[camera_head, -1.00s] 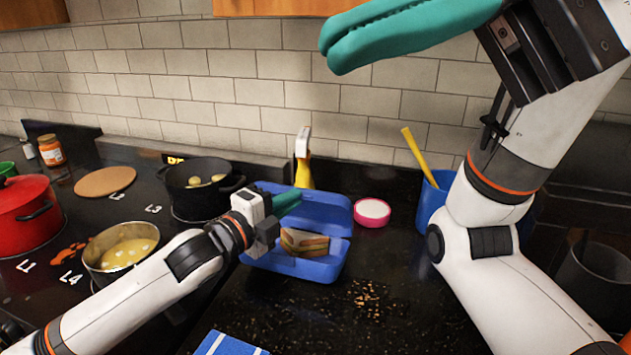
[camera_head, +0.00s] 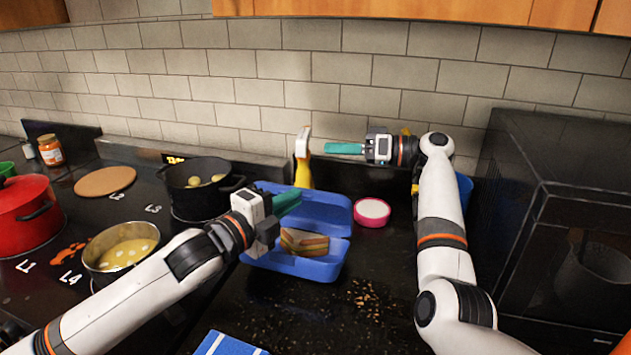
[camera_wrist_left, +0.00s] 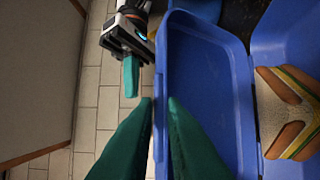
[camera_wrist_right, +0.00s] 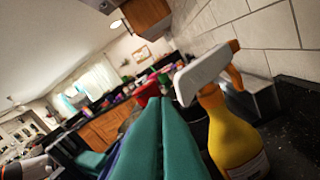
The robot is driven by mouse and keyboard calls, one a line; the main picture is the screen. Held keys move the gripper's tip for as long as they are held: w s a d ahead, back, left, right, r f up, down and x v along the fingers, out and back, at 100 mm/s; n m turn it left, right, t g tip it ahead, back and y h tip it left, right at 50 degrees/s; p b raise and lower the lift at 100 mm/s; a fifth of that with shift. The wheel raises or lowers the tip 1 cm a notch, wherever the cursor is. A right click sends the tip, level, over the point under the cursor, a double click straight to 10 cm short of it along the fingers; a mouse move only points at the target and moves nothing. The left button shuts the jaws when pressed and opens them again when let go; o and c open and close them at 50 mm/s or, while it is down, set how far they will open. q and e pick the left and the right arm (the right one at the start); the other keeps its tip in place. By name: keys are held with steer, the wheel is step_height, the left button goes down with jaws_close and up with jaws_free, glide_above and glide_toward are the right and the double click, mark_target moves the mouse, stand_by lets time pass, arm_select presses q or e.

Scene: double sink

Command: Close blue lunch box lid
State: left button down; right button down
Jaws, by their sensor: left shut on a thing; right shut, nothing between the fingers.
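The blue lunch box (camera_head: 325,268) stands open on the black counter, with a sandwich (camera_head: 304,243) in its base. Its lid (camera_head: 328,215) is raised at the back, toward the wall. My left gripper (camera_head: 291,202) is at the left part of the lid. In the left wrist view its teal fingers are shut on the rim of the lid (camera_wrist_left: 205,85). My right gripper (camera_head: 343,148) is shut and empty, above and behind the lid, pointing left. It also shows in the left wrist view (camera_wrist_left: 130,85) beyond the lid.
A yellow spray bottle (camera_head: 303,165) stands behind the lid, close to my right fingers. A pink-rimmed bowl (camera_head: 371,211) is right of the lid. A black pot (camera_head: 199,186) and a metal pot (camera_head: 121,250) are on the left.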

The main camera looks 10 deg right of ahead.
steer(key=s+d+f+m+g, duration=0.1)
steer(key=s+d+m+g, duration=0.15)
steer(key=d+m, duration=0.25)
glide_above(317, 207)
steer(key=f, duration=0.2)
steer(key=shift+w+f+t, duration=0.25)
steer(key=shift+w+f, duration=0.1)
steer(key=shift+f, duration=0.05)
steer(key=shift+s+a+f, duration=0.2)
steer(key=shift+s+f, duration=0.05)
steer(key=shift+s, duration=0.3)
